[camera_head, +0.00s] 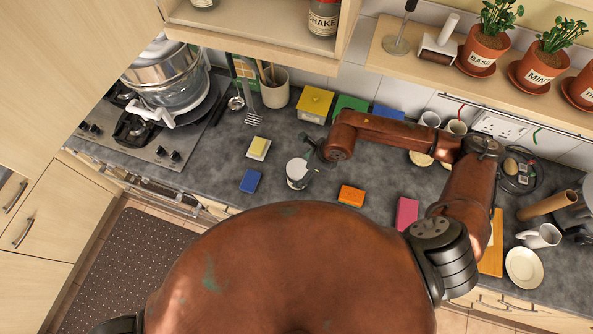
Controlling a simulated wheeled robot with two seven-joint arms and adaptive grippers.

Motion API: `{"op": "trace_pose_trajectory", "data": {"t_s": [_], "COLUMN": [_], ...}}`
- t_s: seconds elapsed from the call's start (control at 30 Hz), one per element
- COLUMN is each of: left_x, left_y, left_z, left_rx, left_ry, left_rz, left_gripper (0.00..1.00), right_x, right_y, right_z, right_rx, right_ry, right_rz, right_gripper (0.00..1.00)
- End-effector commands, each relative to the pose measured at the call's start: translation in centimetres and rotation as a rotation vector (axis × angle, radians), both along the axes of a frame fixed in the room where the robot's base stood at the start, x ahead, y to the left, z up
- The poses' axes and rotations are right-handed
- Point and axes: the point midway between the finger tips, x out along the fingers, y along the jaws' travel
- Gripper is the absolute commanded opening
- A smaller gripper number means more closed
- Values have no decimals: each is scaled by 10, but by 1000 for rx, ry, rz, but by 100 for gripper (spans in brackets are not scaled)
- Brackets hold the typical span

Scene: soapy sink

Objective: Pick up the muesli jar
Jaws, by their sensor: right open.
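A small whitish jar (296,173) stands on the dark worktop in the middle of the picture. It may be the muesli jar, but I cannot read a label on it. My right arm reaches in from the right, and its gripper (312,163) is at the jar's right side, open. The fingers overlap the jar's edge in this view, and I cannot tell whether they touch it. My left gripper is out of view.
Blue (250,181), orange (351,195) and pink (406,213) blocks lie nearby on the worktop (215,165). A utensil pot (275,90) and a yellow box (314,103) stand behind. A hob with pots (170,75) is at left. A wooden shelf (260,45) overhangs the back.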

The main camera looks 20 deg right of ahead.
Motion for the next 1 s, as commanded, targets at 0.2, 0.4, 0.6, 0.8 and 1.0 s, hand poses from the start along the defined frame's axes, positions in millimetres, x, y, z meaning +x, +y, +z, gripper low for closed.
{"op": "trace_pose_trajectory", "data": {"t_s": [0.2, 0.4, 0.6, 0.8, 1.0], "left_x": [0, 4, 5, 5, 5], "left_y": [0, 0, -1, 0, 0], "left_z": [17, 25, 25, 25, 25], "left_rx": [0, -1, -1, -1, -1], "left_ry": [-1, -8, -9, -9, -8], "left_rz": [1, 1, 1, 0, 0], "left_gripper": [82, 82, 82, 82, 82], "right_x": [6, 12, 14, 14, 14], "right_y": [8, 15, 16, 16, 16], "right_z": [-22, -47, -53, -53, -53], "right_rx": [2, 2, 1, 2, 2], "right_ry": [5, 3, 0, 1, 1], "right_rz": [-1, -1, 0, -1, -1], "right_gripper": [77, 77, 77, 70, 57]}}
